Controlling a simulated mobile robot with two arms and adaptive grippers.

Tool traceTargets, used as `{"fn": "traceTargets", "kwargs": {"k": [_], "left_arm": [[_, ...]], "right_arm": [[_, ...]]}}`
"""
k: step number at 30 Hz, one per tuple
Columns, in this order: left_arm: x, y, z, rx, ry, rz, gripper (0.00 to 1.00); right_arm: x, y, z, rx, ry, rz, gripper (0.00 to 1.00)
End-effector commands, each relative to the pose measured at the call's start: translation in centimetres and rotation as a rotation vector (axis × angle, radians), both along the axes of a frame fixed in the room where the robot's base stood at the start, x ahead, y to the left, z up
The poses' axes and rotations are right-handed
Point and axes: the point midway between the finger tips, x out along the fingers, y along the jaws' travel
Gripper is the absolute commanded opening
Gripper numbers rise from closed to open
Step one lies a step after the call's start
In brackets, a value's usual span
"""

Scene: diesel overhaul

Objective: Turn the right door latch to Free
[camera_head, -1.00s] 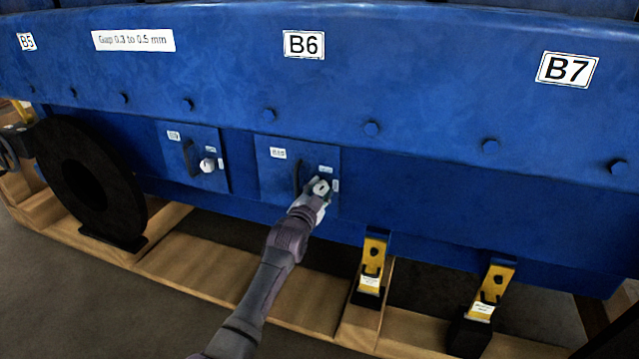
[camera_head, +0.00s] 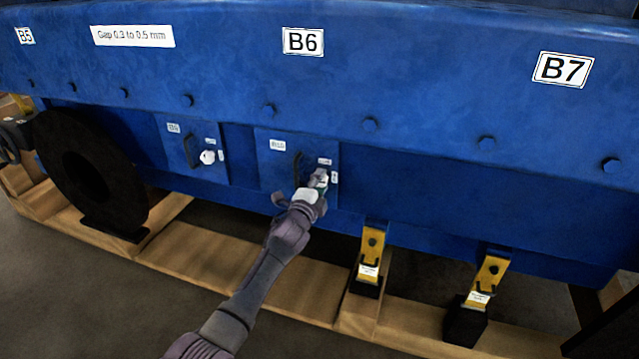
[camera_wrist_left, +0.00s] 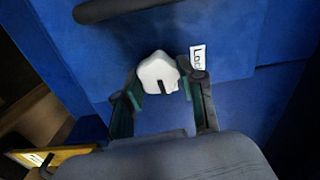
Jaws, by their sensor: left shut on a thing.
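The right door (camera_head: 270,172) is a small blue panel under the B6 plate, with a dark handle (camera_head: 297,166) on it. Its latch is a white knob (camera_wrist_left: 158,72) with a dark mark, seen between my fingers in the left wrist view. My left gripper (camera_head: 319,180) is shut on this knob and mostly hides it in the head view. A label (camera_wrist_left: 197,58) reading "Loc…", partly cut off, is beside the knob. Small labels (camera_head: 325,161) also sit above and right of the latch, too small to read. My right gripper is not in view.
The left door (camera_head: 175,155) has its own white latch knob (camera_head: 207,157). A black ring (camera_head: 120,190) stands at the left. Yellow brackets (camera_head: 373,245) hang below the blue casing, right of my arm. Wooden beams (camera_head: 230,262) run along the floor.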

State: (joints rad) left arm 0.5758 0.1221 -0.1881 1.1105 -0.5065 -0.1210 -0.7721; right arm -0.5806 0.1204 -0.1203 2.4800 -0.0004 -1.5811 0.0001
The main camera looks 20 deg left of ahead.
Motion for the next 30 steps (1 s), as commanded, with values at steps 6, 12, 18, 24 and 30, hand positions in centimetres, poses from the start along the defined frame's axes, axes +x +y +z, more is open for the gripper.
{"fn": "traceTargets", "kwargs": {"k": [6,12,18,24,30], "left_arm": [[-0.01,-0.1,-0.08,0.07,-0.001,-0.001,0.05],[-0.01,-0.13,-0.09,0.092,-0.002,-0.002,0.05],[-0.02,-0.13,-0.11,0.093,-0.002,-0.002,0.05],[-0.02,-0.14,-0.12,0.092,-0.002,-0.002,0.48],[-0.01,-0.08,-0.09,0.092,-0.002,-0.001,0.65]], "right_arm": [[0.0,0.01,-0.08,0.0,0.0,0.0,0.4],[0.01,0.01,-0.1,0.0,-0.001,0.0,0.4],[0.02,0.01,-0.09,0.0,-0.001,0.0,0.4],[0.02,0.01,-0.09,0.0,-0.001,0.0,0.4],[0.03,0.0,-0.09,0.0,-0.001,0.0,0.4]]}}
